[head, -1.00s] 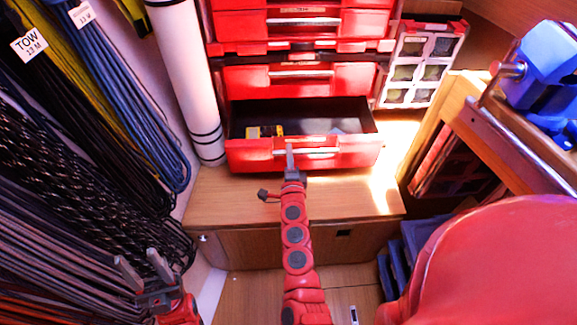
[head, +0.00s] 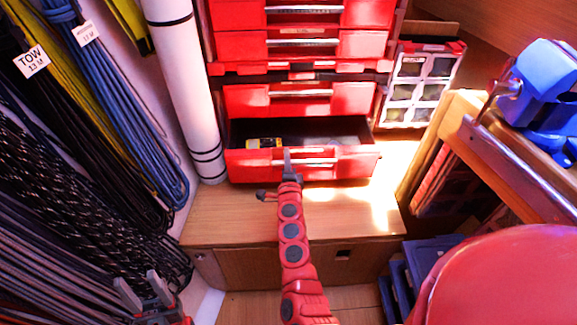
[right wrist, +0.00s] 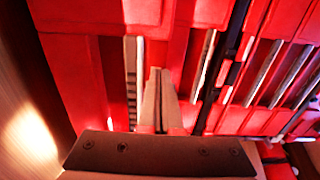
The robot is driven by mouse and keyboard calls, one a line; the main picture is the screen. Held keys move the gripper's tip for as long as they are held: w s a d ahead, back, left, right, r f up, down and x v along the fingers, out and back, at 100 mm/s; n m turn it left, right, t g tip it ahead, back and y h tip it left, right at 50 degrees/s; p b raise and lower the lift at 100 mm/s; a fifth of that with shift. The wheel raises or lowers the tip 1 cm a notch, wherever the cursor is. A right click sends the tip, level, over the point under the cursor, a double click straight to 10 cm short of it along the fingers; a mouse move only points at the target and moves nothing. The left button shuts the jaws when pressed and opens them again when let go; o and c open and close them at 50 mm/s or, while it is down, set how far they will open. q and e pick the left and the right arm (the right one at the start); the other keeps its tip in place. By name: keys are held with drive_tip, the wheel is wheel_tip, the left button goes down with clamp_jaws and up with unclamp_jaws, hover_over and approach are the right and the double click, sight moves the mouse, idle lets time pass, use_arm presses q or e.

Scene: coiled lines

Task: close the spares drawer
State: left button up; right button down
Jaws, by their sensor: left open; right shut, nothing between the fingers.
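The spares drawer (head: 255,167) seems to be the lowest red drawer in the stack, standing partly open with its dark inside showing. A yellow and black item (head: 264,143) lies in it. My right gripper (head: 287,155) is shut and empty, its tip at the drawer's front beside the pale handle (head: 318,163); I cannot tell whether it touches. In the right wrist view its closed fingers (right wrist: 160,78) point at the red fronts. My left gripper (head: 136,284) is open and empty at the lower left, away from the drawer.
Closed red drawers (head: 260,98) stack above. A wooden ledge (head: 235,210) lies below, mostly clear. Coiled ropes (head: 75,170) hang at left beside a white roll (head: 185,80). A compartment case (head: 418,85) stands right of the stack; a wooden bench (head: 480,140) carries a blue tool (head: 545,95).

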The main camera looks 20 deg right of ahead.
drive_tip(key=b+x, duration=0.5)
drive_tip(key=x, duration=0.8)
drive_tip(key=shift+w, duration=0.3)
